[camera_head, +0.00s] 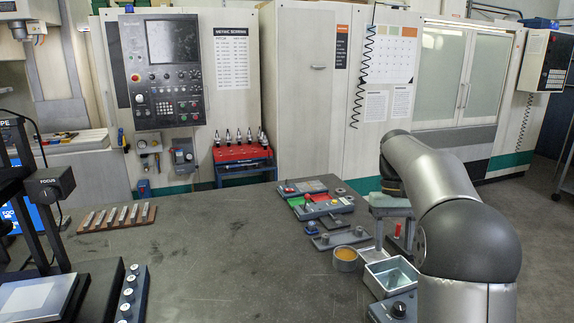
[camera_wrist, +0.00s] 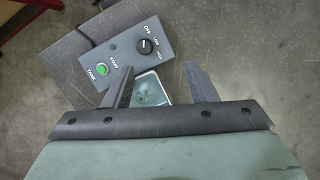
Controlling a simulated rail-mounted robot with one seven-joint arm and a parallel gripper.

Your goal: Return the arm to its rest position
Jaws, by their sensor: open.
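My gripper (camera_head: 394,248) hangs down near the right edge of the grey table in the head view, with its two fingers apart. It also shows in the wrist view (camera_wrist: 160,82), open, with nothing held between the fingers. Below it is a small metal tank (camera_wrist: 150,90) with a pale bluish inside, partly hidden by the fingers and palm. In the head view the tank (camera_head: 372,277) stands on the table just in front of the gripper. My arm is bent, coming up from the lower right and down to the gripper.
A control box (camera_wrist: 125,58) with a green button and black knob lies beside the tank. A round pot of orange-brown content (camera_head: 345,262) and several coloured fixtures (camera_head: 312,200) stand left of the gripper. A brown rack (camera_head: 117,217) is far left. The table's middle (camera_head: 220,260) is clear.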

